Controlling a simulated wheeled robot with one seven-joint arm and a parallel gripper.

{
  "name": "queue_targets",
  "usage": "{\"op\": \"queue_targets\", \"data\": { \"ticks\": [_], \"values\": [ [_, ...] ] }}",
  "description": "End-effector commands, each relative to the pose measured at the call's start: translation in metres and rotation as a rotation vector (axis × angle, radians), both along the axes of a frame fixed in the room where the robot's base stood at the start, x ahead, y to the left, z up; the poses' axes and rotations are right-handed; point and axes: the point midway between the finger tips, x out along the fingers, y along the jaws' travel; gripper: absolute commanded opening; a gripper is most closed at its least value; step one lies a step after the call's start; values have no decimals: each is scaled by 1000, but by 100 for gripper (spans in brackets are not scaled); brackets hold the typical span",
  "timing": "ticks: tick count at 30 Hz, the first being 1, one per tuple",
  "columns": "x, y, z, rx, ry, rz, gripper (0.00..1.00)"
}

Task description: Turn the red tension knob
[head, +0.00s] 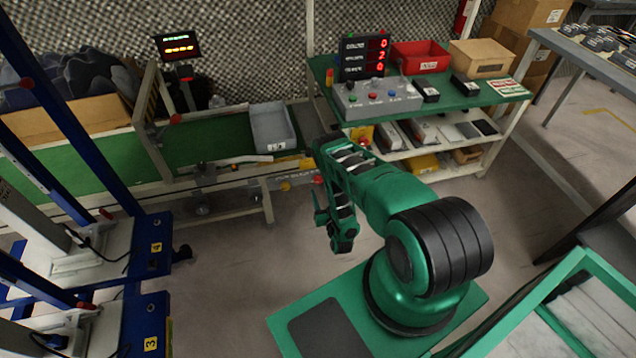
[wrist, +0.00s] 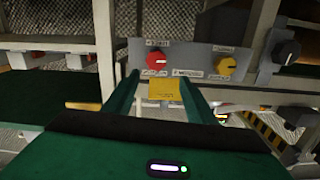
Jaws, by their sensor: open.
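The red knob (wrist: 157,60) is on a grey panel (wrist: 190,57) in the wrist view, left of a yellow knob (wrist: 226,66) on the same panel. My gripper (wrist: 160,82) is open, with its two green fingers pointing at the panel. The red knob shows between the fingertips, slightly above their middle and nearer the left one. I see nothing between the fingers; whether they touch the panel I cannot tell. A yellow label (wrist: 163,89) lies below the red knob.
A black knob (wrist: 287,50) is on a separate mount at the right. The conveyor (head: 215,152) carries a grey bin (head: 272,128). A green-topped bench (head: 455,100) with a control box stands behind my arm. Blue-framed stations (head: 150,250) stand at left; floor between is clear.

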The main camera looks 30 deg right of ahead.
Motion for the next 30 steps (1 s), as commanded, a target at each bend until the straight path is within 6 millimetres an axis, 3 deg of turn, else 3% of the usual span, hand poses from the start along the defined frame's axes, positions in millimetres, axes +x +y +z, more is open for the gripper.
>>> {"op": "queue_targets", "data": {
  "ticks": [1, 4, 10, 24, 30],
  "values": [
    [-14, 2, -9, 0, -13, -9, 51],
    [-29, 3, -15, -2, -39, -22, 51],
    [-33, 0, -18, -4, -59, -35, 51],
    [37, -29, -17, -3, -58, -42, 51],
    [57, -35, -18, -3, -55, -42, 51]
  ]
}}
